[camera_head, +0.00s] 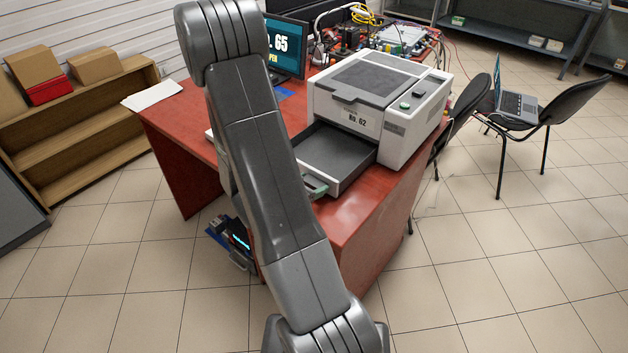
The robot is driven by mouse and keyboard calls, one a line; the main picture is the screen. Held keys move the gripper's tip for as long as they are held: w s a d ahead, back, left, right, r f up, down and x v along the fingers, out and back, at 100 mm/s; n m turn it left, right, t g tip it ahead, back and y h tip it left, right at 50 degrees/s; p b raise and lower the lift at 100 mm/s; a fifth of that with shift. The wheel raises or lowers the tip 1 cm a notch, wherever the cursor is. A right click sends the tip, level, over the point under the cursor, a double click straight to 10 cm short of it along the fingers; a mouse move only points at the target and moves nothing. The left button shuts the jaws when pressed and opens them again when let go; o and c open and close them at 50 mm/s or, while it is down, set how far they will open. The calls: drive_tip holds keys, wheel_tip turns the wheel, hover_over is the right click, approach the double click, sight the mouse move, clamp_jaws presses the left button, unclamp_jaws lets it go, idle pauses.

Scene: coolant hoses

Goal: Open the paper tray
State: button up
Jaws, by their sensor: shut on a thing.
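The printer (375,98), white and grey with "No. 62" on its front, stands on the red desk. Its paper tray (335,155) is pulled out of the front toward the lower left, with its dark empty inside showing. A pale green handle (317,188) is at the tray's outer end, partly covered by my arm. My arm crosses the picture in front of the tray's left side. My gripper is hidden behind my arm, so its hold on the handle cannot be seen.
The red desk (350,224) has bare room in front of the printer. A monitor (286,46) stands behind my arm, with cables and boards at the back. Chairs, one holding a laptop (515,103), stand at the right. A wooden shelf (85,130) is at the left.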

drive_tip(key=o, duration=1.4)
drive_tip(key=v, duration=1.4)
drive_tip(key=shift+w, duration=0.1)
drive_tip(key=x, duration=1.3)
drive_tip(key=shift+w+d+f, duration=0.1)
drive_tip(key=shift+d, duration=0.05)
drive_tip(key=shift+w+d+f, duration=0.1)
drive_tip(key=shift+w+d, duration=0.05)
drive_tip(key=shift+w, duration=0.1)
